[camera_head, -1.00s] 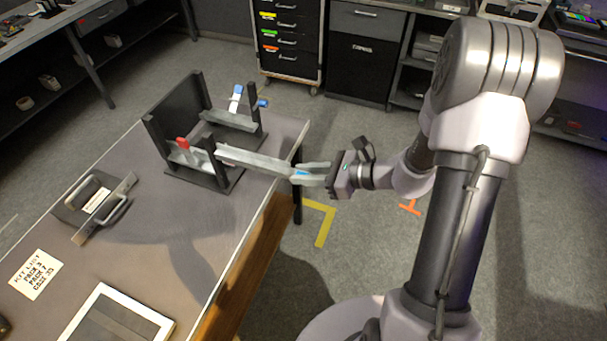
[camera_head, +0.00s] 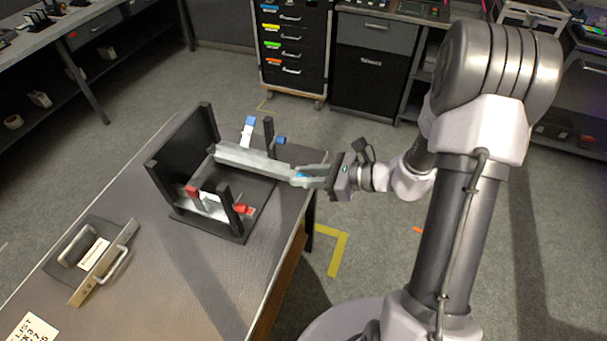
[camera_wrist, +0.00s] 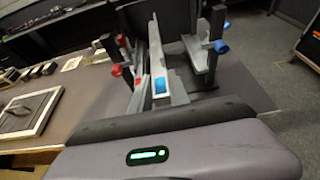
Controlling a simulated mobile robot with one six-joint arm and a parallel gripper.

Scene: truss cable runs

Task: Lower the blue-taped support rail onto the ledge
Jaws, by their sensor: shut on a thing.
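My gripper (camera_head: 299,177) is shut on the near end of a long grey support rail (camera_head: 248,159). Blue tape (camera_wrist: 160,86) shows on the rail between the fingers in the wrist view. The rail points away from the gripper into a black fixture (camera_head: 165,179) on the table. In the head view it lies across the blue-marked side and hides most of what is under it. In the wrist view a grey ledge (camera_wrist: 199,68) shows to the right of the rail, beside the blue-knobbed post (camera_wrist: 215,32). The rail looks apart from it; I cannot tell its height.
A red-marked ledge (camera_head: 212,207) and red knob (camera_head: 243,210) are at the fixture's near side. A blue tab (camera_head: 248,131) stands behind the rail. A handled plate (camera_head: 98,257) lies on the table at left. Table between them is clear.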

